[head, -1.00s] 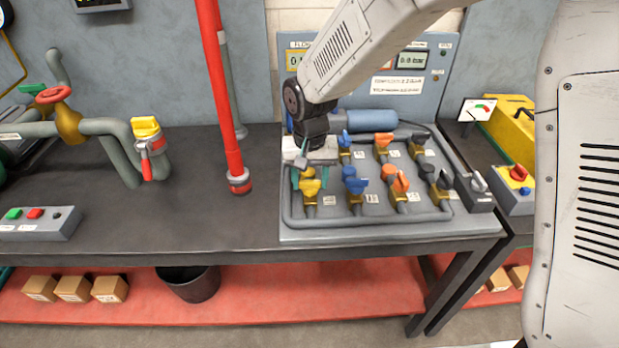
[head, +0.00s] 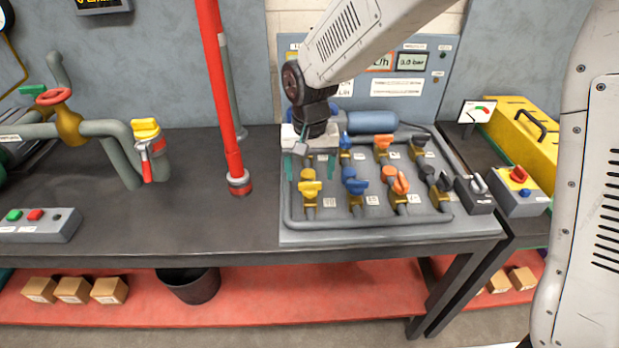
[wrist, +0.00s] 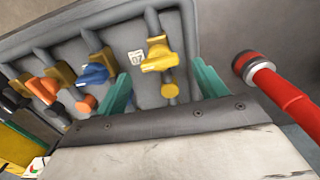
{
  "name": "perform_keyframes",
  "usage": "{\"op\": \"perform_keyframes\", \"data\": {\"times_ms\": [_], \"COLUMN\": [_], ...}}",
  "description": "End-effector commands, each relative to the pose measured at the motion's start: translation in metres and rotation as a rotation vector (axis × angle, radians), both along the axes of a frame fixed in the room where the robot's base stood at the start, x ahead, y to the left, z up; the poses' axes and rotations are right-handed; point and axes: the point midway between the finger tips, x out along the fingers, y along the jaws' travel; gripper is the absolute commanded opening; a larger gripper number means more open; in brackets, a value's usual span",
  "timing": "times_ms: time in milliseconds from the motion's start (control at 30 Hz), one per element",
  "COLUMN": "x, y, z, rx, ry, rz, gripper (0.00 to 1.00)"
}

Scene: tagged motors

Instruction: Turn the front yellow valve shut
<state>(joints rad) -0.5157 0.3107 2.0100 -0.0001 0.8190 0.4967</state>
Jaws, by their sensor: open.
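The front yellow valve (head: 310,187) stands at the front left of the grey valve panel, its handle lying crosswise to its pipe. It also shows in the wrist view (wrist: 160,58), between and beyond my two green fingertips. My gripper (head: 310,167) is open and empty, just behind and above the valve in the head view, apart from it. The wrist view shows the fingers (wrist: 162,88) spread wide. Any rear yellow valve is hidden behind my gripper in the head view.
A blue valve (head: 355,182) stands close to the right, with an orange valve (head: 396,183) beyond it. A red vertical pipe (head: 230,130) rises left of the panel. The dark bench (head: 190,225) is clear in front of the pipe.

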Motion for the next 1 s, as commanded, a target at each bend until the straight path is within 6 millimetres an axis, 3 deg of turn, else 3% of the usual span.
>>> {"op": "perform_keyframes", "data": {"times_ms": [100, 300, 867, 1000], "x": [0.000, 0.000, -0.002, -0.030], "y": [0.000, 0.000, -0.001, -0.018], "z": [0.022, 0.042, 0.045, 0.036], "rx": [0.001, 0.000, -0.004, -0.041], "ry": [-0.002, -0.001, 0.008, 0.082], "rz": [0.000, 0.000, 0.028, 0.123], "gripper": [0.71, 0.71, 0.71, 0.71]}}
